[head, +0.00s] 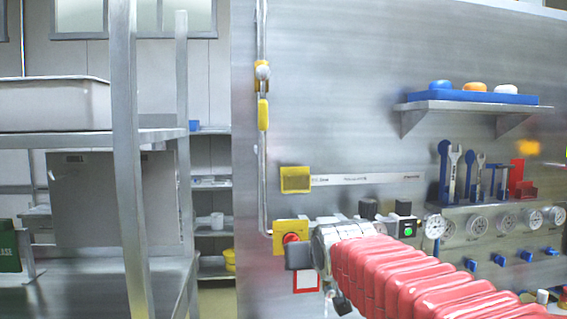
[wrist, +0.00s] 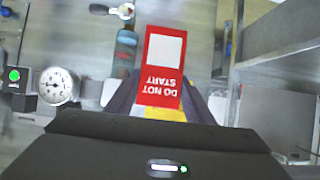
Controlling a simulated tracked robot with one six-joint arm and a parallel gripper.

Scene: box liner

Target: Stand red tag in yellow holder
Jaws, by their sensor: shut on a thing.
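The red tag (wrist: 161,86) shows in the wrist view, with "DO NOT START" upside down and a white panel above the words. My gripper (wrist: 160,100) is shut on its near end. In the head view the tag (head: 306,281) shows as a white panel with a red border, just below my gripper (head: 298,257). A yellow block (head: 295,179) on the steel wall, above my gripper and apart from it, looks like the holder. A yellow patch (wrist: 165,114) shows at the tag's near end in the wrist view; I cannot tell what it is.
A yellow plate (head: 285,226) with a red knob is close behind my gripper. A green-lit switch (head: 408,230) and several gauges (head: 477,225) line the wall to the right. A steel rack (head: 130,160) stands at left. Wall above the yellow block is mostly clear.

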